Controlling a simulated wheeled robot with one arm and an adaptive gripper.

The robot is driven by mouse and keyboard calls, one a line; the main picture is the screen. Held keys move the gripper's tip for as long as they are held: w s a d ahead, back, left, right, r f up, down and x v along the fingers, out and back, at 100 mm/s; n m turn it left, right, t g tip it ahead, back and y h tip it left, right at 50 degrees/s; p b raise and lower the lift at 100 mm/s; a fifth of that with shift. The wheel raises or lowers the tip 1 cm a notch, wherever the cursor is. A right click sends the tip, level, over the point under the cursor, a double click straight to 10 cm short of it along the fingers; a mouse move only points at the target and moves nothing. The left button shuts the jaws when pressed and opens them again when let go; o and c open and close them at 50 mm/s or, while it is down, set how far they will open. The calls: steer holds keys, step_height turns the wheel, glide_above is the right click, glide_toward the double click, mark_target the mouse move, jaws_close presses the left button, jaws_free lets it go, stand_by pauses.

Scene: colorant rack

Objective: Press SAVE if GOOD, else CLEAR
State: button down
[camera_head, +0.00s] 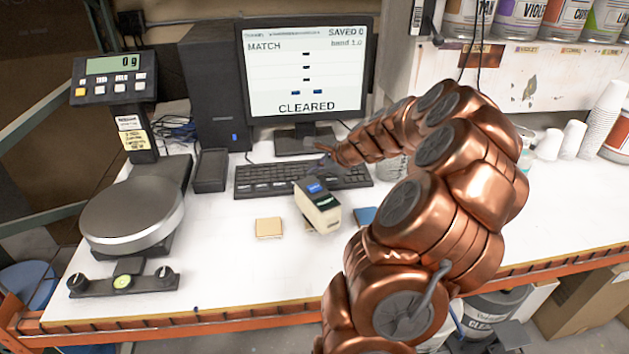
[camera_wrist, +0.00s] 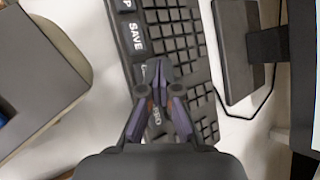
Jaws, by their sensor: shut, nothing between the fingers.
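The monitor (camera_head: 304,75) shows "MATCH", "SAVED 0", "band 1.0" and "CLEARED" in large letters. The dark keyboard (camera_head: 250,180) lies in front of it, with labelled keys along its near edge. In the wrist view, the SAVE key (camera_wrist: 136,37) is uncovered. The key beside it, its label starting with "C" (camera_wrist: 146,70), is partly hidden by my fingers. My gripper (camera_wrist: 158,68) is shut and empty, its tips over the keyboard beside that key; I cannot tell whether they touch. In the head view my gripper (camera_head: 318,160) is small and dark above the keyboard.
A beige handheld device (camera_head: 320,213) stands before the keyboard, between a tan block (camera_head: 269,228) and a blue block (camera_head: 365,216). A scale (camera_head: 132,212) is at left, its display (camera_head: 112,64) reading 0 g. Paper cups (camera_head: 600,120) stand at right. The front right table is clear.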

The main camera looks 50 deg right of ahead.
steer(key=shift+r+p, duration=1.5)
steer(key=shift+r, duration=1)
steer(key=shift+f, duration=0.1)
steer(key=s+a+r+n+g+y, duration=0.15)
steer(key=a+n, duration=0.55)
steer(key=a, duration=0.7)
steer(key=s+a+r+n+g+y, duration=0.1)
steer(key=s+a+n+g+y, duration=0.35)
steer(key=a, duration=1.05)
steer(key=s+a+f+n+g+h, duration=0.1)
steer(key=s+a+n+g+h, duration=0.1)
steer(key=s+n, duration=0.5)
steer(key=s+a+f+n+g+h, duration=0.1)
steer(key=s+a+n+g+h, duration=0.2)
steer(key=s, duration=1.3)
steer(key=a+n+h, duration=0.1)
steer(key=a+n, duration=0.2)
steer(key=n, duration=0.1)
steer(key=shift+s+a+n+h, duration=0.2)
steer(key=shift+s+n+h, duration=0.1)
steer(key=shift+n, duration=0.05)
